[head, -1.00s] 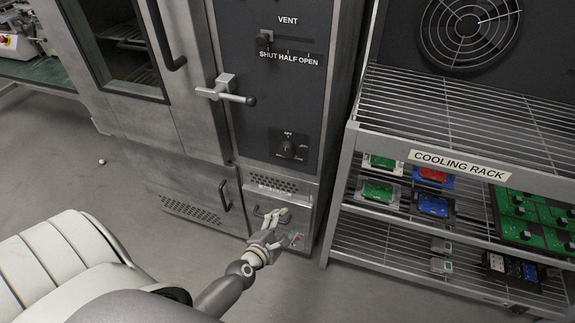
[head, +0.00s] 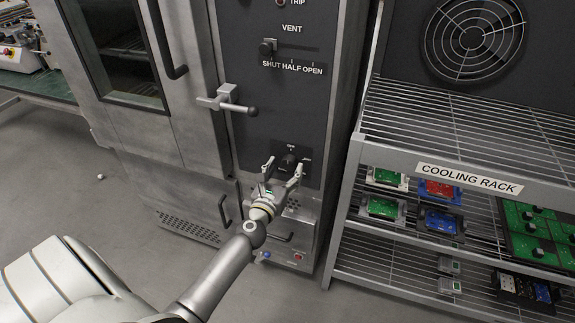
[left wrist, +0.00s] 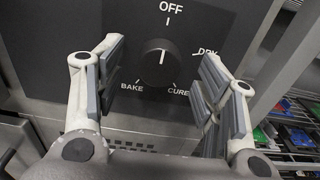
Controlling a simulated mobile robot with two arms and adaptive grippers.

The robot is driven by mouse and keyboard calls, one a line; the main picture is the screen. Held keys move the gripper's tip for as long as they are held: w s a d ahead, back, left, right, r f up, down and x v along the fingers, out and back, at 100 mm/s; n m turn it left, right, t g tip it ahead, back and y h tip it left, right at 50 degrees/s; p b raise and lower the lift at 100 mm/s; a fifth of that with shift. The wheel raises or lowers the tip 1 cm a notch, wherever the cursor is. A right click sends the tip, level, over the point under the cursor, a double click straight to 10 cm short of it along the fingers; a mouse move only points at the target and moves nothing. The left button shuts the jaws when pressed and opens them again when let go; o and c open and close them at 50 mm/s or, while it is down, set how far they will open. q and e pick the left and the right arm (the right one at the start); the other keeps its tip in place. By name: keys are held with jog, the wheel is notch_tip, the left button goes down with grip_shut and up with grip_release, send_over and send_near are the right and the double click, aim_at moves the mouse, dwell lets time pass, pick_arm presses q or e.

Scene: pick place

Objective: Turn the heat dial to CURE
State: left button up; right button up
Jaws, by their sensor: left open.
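The heat dial (left wrist: 158,68) is a round black knob on the dark oven panel, with OFF above it, DRY at right, CURE at lower right and BAKE at lower left. Its white mark points up toward OFF. In the head view the dial (head: 289,160) is partly behind my gripper. My left gripper (head: 283,165) is open, facing the panel. In the left wrist view its fingers (left wrist: 160,66) stand to either side of the dial, with visible gaps and nothing held. Whether the fingertips reach the dial's depth is unclear. My right gripper is not in view.
A vent lever (head: 268,47) and a door handle (head: 230,102) stick out above the dial. The cooling rack (head: 388,150) with several circuit boards stands close on the right. Open floor (head: 110,205) lies to the left.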

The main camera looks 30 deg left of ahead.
aim_at(289, 163)
pick_arm(q)
jog(key=shift+x, duration=1.35)
jog(key=shift+c, duration=0.3)
jog(key=c, duration=1)
